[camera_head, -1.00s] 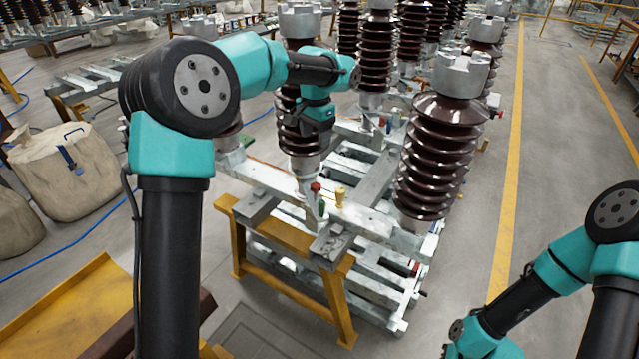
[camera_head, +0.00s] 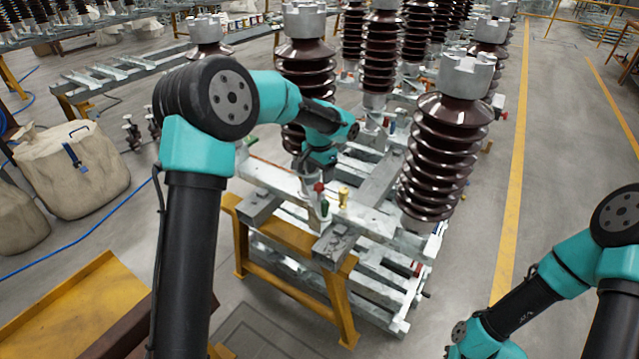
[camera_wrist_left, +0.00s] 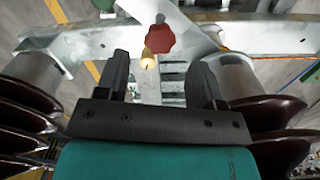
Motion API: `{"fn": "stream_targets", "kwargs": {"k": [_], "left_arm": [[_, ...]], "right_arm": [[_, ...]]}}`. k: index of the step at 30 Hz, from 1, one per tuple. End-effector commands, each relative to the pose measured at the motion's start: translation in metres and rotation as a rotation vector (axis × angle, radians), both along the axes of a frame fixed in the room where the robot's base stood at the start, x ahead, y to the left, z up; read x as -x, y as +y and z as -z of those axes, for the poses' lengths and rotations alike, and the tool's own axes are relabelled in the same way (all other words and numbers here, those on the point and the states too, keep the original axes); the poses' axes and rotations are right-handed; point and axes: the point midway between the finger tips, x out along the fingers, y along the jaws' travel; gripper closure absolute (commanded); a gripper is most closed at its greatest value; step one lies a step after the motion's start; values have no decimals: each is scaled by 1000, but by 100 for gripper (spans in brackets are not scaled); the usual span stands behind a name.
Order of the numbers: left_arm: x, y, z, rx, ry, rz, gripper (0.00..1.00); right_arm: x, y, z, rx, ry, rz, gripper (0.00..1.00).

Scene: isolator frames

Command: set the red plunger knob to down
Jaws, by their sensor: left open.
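The red plunger knob (camera_head: 319,187) stands on the pale metal beam of the isolator frame, near the front. It also shows in the left wrist view (camera_wrist_left: 160,40), just ahead of my gripper's fingertips and between their lines. My left gripper (camera_wrist_left: 163,72) is open, with a dark finger on each side and nothing between them. In the head view my left gripper (camera_head: 306,168) is just behind and left of the knob, its fingers partly hidden. My right arm shows at the lower right of the head view; its gripper cannot be made out.
A yellow knob (camera_head: 343,196) stands right of the red one, and a green part (camera_head: 324,208) sits just below it. Brown ribbed insulators (camera_head: 440,160) rise right of and behind the beam. A yellow trestle (camera_head: 290,250) supports the frame.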

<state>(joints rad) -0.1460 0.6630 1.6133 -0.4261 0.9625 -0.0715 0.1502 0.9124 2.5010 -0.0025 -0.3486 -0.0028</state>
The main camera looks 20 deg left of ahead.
Motion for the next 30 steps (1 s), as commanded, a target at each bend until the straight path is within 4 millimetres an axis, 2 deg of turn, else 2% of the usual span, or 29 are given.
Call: {"fn": "stream_targets", "kwargs": {"k": [3,9,20,30], "left_arm": [[1,0,20,0,3,1,38],[0,0,41,0,2,0,38],[0,0,45,0,0,0,38],[0,0,45,0,0,0,71]], "right_arm": [[0,0,0,0,0,0,100],[0,0,0,0,0,0,100],[0,0,0,0,0,0,100],[0,0,0,0,0,0,100]]}}
